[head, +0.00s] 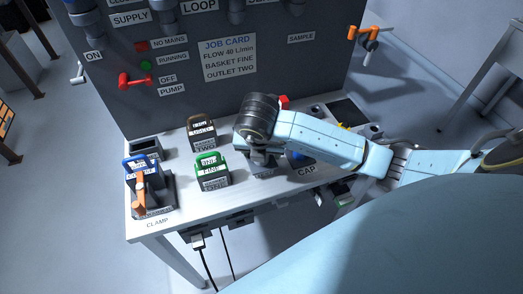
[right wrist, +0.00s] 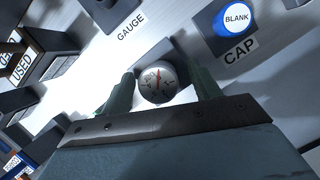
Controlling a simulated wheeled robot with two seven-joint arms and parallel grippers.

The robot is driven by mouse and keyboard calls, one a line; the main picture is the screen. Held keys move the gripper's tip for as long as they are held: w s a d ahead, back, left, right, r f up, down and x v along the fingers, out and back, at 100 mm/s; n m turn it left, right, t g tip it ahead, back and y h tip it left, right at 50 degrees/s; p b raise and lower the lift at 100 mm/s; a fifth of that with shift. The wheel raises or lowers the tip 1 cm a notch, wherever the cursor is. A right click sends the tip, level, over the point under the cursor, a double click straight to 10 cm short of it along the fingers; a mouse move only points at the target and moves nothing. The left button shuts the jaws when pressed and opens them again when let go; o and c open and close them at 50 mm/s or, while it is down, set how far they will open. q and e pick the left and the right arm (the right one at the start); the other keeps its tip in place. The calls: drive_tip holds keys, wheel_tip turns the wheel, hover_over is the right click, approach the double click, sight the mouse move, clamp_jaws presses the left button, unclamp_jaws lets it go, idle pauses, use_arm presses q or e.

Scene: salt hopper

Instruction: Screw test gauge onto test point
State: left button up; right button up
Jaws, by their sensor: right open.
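In the head view my right gripper (head: 264,158) points down at the bench, and the wrist and arm hide the gauge. My left gripper is not in view.
A blue BLANK cap (right wrist: 236,18) sits close by, next to the CAP label. A green-handled FINE basket (head: 211,172) and a brown-handled basket (head: 201,133) stand left of the gripper. An orange-levered clamp (head: 139,197) is at the bench's left end. The upright panel (head: 180,105) closes off the back.

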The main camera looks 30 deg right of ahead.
drive_tip(key=v, duration=0.5)
drive_tip(key=shift+w+r+p, duration=0.1)
drive_tip(key=shift+r+p, duration=0.1)
drive_tip(key=shift+p, duration=0.2)
drive_tip(key=p+v, duration=0.5)
drive_tip(key=v, duration=0.2)
drive_tip(key=shift+r, duration=0.35)
drive_tip(key=shift+s+a+f, duration=0.1)
drive_tip(key=shift+s+a, duration=0.1)
